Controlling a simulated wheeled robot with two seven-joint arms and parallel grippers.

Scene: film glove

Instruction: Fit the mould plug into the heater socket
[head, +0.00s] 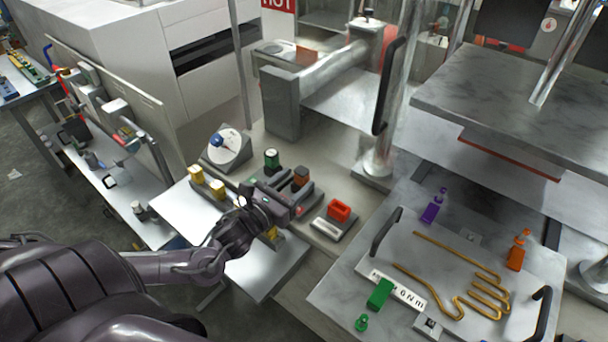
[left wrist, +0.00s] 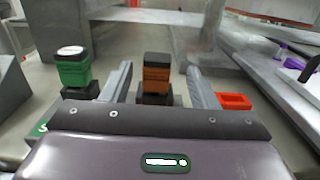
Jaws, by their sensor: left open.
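My left gripper (head: 299,183) is over the small bench at the centre of the head view. Its two grey fingers (left wrist: 158,88) are open in the left wrist view. An orange-brown block with a dark top (left wrist: 157,72) stands upright between them on a black base, with visible gaps at both sides. The same block shows in the head view (head: 301,174). A green block with a black and white top (left wrist: 73,67) stands left of the fingers. A red open-topped socket (head: 338,210) sits on a grey panel to the right. No label names plug or heater socket. The right gripper is out of view.
Yellow blocks (head: 196,174) and a tilted dial with a blue knob (head: 217,142) stand left of the gripper. At right, a plate with black handles (head: 385,231) holds a gold wire hand shape (head: 460,255) and green, purple and orange pieces. A press (head: 520,105) overhangs it.

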